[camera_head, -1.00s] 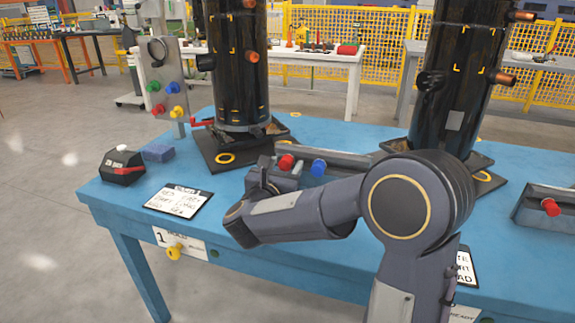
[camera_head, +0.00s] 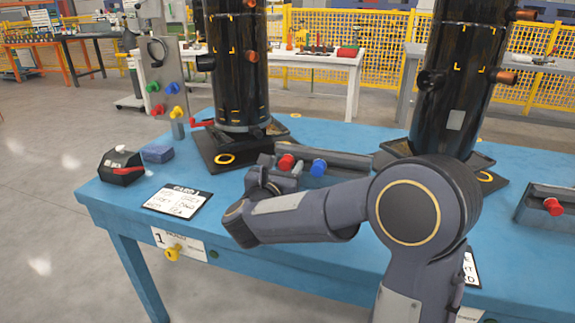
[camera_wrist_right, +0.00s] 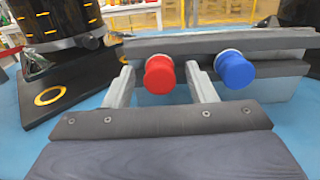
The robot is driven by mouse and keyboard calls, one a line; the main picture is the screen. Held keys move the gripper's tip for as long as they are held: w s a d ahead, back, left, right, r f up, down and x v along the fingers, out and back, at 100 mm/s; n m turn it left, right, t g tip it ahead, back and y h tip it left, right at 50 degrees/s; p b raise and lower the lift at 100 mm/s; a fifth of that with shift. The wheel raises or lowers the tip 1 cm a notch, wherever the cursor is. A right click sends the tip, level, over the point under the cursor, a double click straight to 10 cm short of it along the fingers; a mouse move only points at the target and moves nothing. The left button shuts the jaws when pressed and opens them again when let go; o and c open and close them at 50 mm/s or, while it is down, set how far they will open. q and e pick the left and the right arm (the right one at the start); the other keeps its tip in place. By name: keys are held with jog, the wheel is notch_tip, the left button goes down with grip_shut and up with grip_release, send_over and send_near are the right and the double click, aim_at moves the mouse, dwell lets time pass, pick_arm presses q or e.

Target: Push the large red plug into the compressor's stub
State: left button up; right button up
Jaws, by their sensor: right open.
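The red plug (camera_head: 286,162) sits in a grey holder (camera_head: 340,161) on the blue table, beside a blue plug (camera_head: 318,167). In the right wrist view the red plug (camera_wrist_right: 159,75) stands between the fingers of my right gripper (camera_wrist_right: 159,88). The gripper is open, with a finger on each side and a visible gap to the plug. In the head view my right forearm partly covers the hand. The left black compressor (camera_head: 238,80) stands upright behind, with a dark stub (camera_head: 206,62) and a copper stub (camera_head: 250,57) on its sides. My left gripper is not in view.
A second compressor (camera_head: 455,80) stands to the right. A grey panel with coloured plugs (camera_head: 162,75) is at the left, near a black-and-red box (camera_head: 121,166) and a blue block (camera_head: 157,153). A label card (camera_head: 178,201) lies at the front edge.

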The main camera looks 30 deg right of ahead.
jog(key=shift+c, duration=0.4)
grip_shut()
jog(key=shift+a, duration=0.1)
jog(key=shift+b+v, duration=1.7)
jog(key=shift+v, duration=1.2)
jog(key=shift+s, duration=0.1)
